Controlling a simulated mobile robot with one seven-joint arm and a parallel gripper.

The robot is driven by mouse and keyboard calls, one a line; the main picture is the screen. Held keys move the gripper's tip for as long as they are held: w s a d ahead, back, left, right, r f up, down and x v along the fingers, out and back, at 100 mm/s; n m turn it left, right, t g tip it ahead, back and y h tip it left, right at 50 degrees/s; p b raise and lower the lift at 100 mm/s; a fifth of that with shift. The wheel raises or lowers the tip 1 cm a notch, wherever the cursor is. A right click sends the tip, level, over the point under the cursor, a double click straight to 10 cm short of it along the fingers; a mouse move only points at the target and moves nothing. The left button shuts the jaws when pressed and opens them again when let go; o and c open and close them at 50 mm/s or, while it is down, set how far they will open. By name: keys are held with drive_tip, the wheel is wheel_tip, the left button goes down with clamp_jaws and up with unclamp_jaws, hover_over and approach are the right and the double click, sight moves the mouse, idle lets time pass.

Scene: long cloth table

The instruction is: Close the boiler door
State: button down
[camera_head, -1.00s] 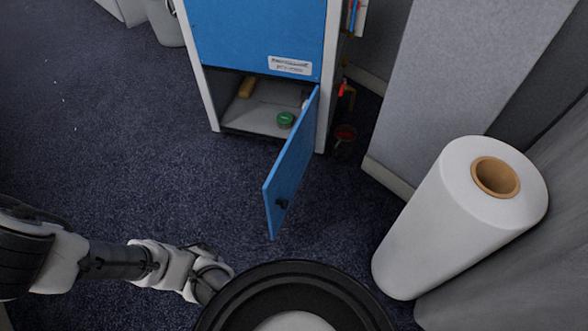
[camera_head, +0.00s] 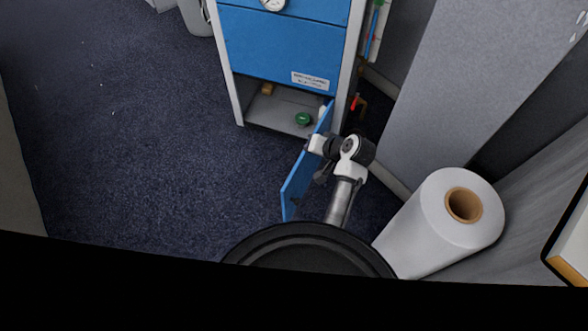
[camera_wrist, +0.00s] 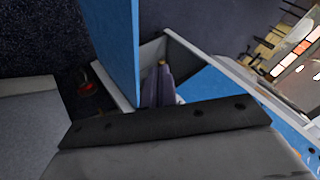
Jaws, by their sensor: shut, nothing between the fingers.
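The blue boiler door (camera_head: 299,183) stands open, swung out from the right side of the boiler's lower compartment. The boiler (camera_head: 285,45) is a blue cabinet with a pale frame. My arm reaches up to the right of the door in the head view, and its wrist covers part of the door. In the wrist view, my gripper (camera_wrist: 160,82) is shut and empty, with the blue door (camera_wrist: 108,35) close on its left. The fingertips are hidden in the head view. I cannot tell whether the gripper touches the door.
A green round item (camera_head: 302,118) and a brown item (camera_head: 267,89) lie in the open compartment. A white roll (camera_head: 430,235) stands at the right, near grey panels (camera_head: 432,90). Carpet (camera_head: 130,150) left of the door is clear.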

drive_tip(key=s+d+f+m+g+y+p, duration=0.1)
drive_tip(key=s+d+f+m, duration=0.1)
drive_tip(key=s+d+f, duration=0.3)
drive_tip(key=s+d+f+m+g+y+p, duration=0.1)
drive_tip(key=s+f+g, duration=0.1)
drive_tip(key=s, duration=0.6)
drive_tip(key=w+a+r+x, duration=0.1)
drive_tip(key=r+x, duration=0.1)
drive_tip(key=x, duration=1)
drive_tip(key=shift+w+a+f, duration=0.2)
drive_tip(key=shift+a, duration=0.45)
